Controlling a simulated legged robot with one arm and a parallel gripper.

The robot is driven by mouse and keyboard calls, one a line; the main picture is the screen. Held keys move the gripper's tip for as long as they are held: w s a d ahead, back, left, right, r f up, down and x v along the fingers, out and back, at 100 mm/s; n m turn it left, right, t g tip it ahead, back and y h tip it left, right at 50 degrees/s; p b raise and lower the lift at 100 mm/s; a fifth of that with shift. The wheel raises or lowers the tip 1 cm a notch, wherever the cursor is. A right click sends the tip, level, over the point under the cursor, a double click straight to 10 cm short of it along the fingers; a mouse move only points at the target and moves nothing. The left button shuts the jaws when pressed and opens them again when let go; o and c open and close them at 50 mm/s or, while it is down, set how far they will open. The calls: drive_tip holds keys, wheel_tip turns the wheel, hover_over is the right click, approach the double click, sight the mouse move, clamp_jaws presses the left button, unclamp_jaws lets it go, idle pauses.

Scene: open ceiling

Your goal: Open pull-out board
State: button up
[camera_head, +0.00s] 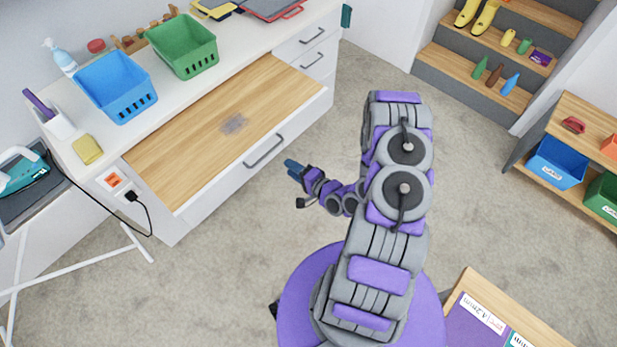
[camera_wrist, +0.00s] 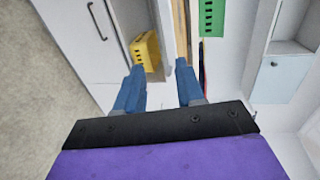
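The pull-out board (camera_head: 190,150) is a flat light-wood panel with a small grey patch. In the head view it extends out from under the white counter top, above a drawer front with a grey bar handle (camera_head: 264,151). My gripper (camera_head: 291,167) has blue fingers and is just right of the board and that handle, apart from both. In the wrist view my gripper (camera_wrist: 160,66) is open, with nothing between its fingers. A narrow wood strip (camera_wrist: 181,35) shows beyond the fingers; I cannot tell whether it is the board.
The counter holds a blue basket (camera_head: 116,86), a green basket (camera_head: 183,46) and a yellow sponge (camera_head: 88,150). An ironing board with an iron (camera_head: 22,172) stands at the left, its cord near the socket. A wooden-topped unit (camera_head: 500,310) is at lower right. Carpet between is clear.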

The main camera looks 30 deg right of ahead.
drive_tip(key=v, duration=0.6)
drive_tip(key=shift+s, duration=0.2)
drive_tip(key=shift+d, duration=0.1)
idle(0.3)
drive_tip(key=w+d+r+n+g+h, duration=0.2)
drive_tip(key=d+n+g+h, duration=0.2)
drive_tip(key=d+n+g, duration=0.5)
wheel_tip(320, 180, up, 13)
drive_tip(key=s+d+n+g+h, duration=0.1)
drive_tip(key=s+d+g+h, duration=0.1)
drive_tip(key=h, duration=0.2)
drive_tip(key=s+a+r+n+g+y, duration=0.1)
drive_tip(key=s+a+r+n+g, duration=0.1)
drive_tip(key=s+a+r, duration=0.6)
drive_tip(key=s+a+r+n+g+y+b, duration=0.1)
drive_tip(key=s+a+r+n+g+y, duration=0.1)
drive_tip(key=s+a+r, duration=0.7)
drive_tip(key=s+a+g, duration=0.1)
drive_tip(key=s+a, duration=0.5)
drive_tip(key=s, duration=0.1)
drive_tip(key=shift+s+g, duration=0.15)
drive_tip(key=shift+g, duration=0.15)
